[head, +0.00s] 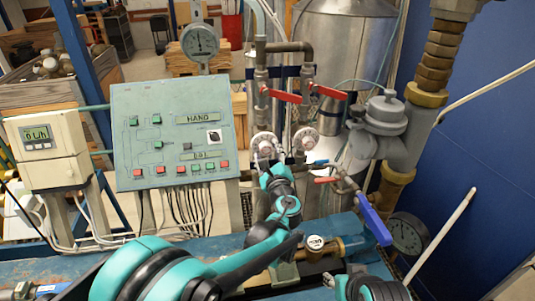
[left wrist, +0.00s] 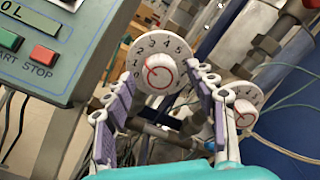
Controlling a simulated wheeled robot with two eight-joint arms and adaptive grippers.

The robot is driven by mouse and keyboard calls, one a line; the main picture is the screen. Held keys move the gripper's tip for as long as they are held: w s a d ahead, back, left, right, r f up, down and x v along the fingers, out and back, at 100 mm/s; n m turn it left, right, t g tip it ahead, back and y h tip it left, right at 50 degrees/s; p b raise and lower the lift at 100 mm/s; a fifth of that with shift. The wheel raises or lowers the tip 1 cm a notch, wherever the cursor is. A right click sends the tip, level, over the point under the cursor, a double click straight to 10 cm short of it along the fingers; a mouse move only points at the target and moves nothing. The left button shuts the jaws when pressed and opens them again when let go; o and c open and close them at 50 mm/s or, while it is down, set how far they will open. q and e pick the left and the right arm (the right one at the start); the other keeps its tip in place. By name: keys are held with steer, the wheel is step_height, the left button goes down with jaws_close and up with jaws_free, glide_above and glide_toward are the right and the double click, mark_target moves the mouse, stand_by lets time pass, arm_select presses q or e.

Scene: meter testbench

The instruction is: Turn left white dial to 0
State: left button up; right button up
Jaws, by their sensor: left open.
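The left white dial (head: 266,146) is a round scale with a white knob on the piping right of the green control panel. In the left wrist view the same dial (left wrist: 160,74) shows numbers around its rim and a red ring with a red mark on the knob. The exact reading is unclear. My left gripper (head: 268,168) is just in front of and below this dial. Its two purple-padded fingers are open on either side of the knob, and contact cannot be told.
A second white dial (head: 306,140) stands close on the right; it also shows in the left wrist view (left wrist: 244,114). The control panel (head: 175,130) is near on the left. Red valve handles (head: 285,95) sit above, and a blue lever (head: 374,220) is to the lower right.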

arm_select(q)
steer(key=c, duration=1.2)
steer(key=shift+o, duration=0.2)
steer(key=shift+n, duration=0.3)
steer(key=n+b, duration=0.1)
steer(key=n, duration=1)
steer(key=shift+b, duration=0.4)
steer(key=shift+n, duration=0.4)
